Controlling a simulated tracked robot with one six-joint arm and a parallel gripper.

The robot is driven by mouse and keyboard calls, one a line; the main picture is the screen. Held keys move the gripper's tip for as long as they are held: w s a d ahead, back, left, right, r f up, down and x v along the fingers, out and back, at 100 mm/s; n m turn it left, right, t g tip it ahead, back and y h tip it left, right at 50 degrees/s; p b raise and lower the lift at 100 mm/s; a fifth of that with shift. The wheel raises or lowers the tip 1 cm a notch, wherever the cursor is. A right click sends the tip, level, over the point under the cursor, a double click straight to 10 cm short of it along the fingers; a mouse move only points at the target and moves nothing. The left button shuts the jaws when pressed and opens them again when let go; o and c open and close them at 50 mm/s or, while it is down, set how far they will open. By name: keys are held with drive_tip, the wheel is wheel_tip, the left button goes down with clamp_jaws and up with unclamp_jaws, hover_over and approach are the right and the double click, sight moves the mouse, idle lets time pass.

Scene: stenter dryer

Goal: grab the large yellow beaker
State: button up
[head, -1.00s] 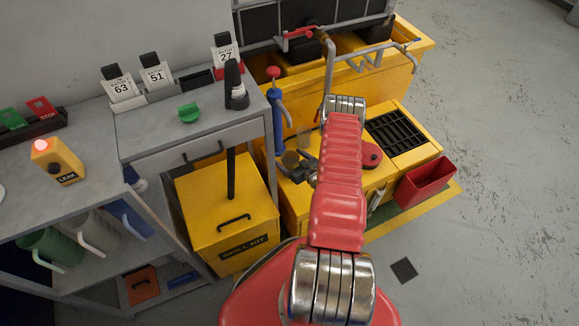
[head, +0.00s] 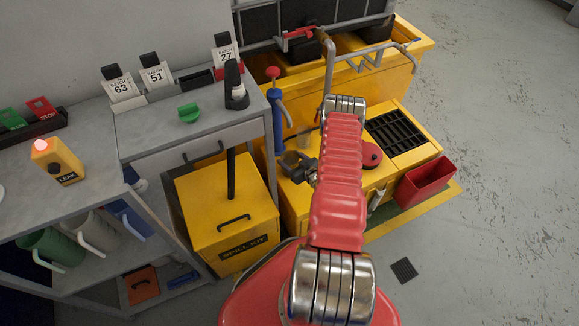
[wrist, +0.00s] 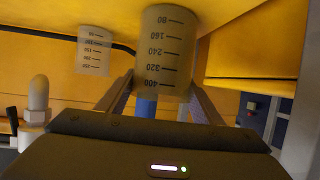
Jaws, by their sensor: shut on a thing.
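The large beaker (wrist: 162,50), translucent with a dull greyish-yellow tint and marks from 80 to 400, stands between the jaws in the wrist view, where its numbers appear upside down. In the head view the large beaker (head: 289,157) is small and partly covered by my gripper (head: 296,166). My gripper (wrist: 160,98) is shut on the beaker, with one finger along each side. The beaker's contents cannot be made out.
A smaller marked beaker (wrist: 94,50) stands close by, apart from my gripper. A yellow spill kit box (head: 205,215) is to the left, and a red bin (head: 427,181) to the right.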

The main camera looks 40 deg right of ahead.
drive_tip(key=c, duration=0.9)
drive_tip(key=shift+o, duration=0.2)
wheel_tip(320, 180, up, 10)
idle(0.8)
